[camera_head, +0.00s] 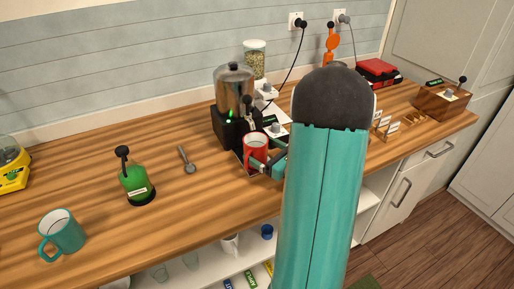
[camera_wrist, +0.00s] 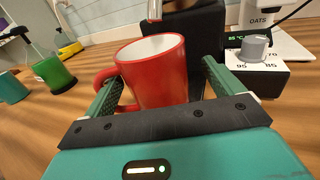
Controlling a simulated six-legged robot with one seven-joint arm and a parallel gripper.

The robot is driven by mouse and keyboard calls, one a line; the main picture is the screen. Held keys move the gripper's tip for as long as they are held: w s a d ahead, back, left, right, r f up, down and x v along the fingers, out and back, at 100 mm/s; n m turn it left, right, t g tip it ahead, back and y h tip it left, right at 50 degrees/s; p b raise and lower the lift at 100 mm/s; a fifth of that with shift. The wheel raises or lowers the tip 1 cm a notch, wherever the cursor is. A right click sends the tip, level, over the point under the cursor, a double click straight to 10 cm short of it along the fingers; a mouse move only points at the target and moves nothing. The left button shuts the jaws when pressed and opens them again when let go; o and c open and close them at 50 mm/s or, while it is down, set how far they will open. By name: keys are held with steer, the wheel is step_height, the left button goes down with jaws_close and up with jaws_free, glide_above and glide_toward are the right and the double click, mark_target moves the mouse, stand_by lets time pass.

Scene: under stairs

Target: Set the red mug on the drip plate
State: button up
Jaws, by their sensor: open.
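The red mug (camera_head: 256,150) stands upright at the front of the black dispenser (camera_head: 228,128) with a silver tank. It also shows in the wrist view (camera_wrist: 155,72), empty inside, its handle on the left by the left finger. My gripper (camera_head: 270,163) is open, with one finger on each side of the mug. Small gaps or light contact at the fingers cannot be told apart. A thin dark edge (camera_head: 239,157) shows beside the mug's base, perhaps the drip plate; the mug and my gripper hide most of it. The dispenser's spout (camera_wrist: 154,10) is just behind the mug's rim.
A dial box (camera_wrist: 256,65) stands right of the dispenser. A glass jar (camera_head: 255,58) stands behind. The counter between the teal mug and canister is clear.

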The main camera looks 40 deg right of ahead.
steer(key=s, duration=0.6)
steer(key=s+d, duration=0.1)
steer(key=s, duration=0.2)
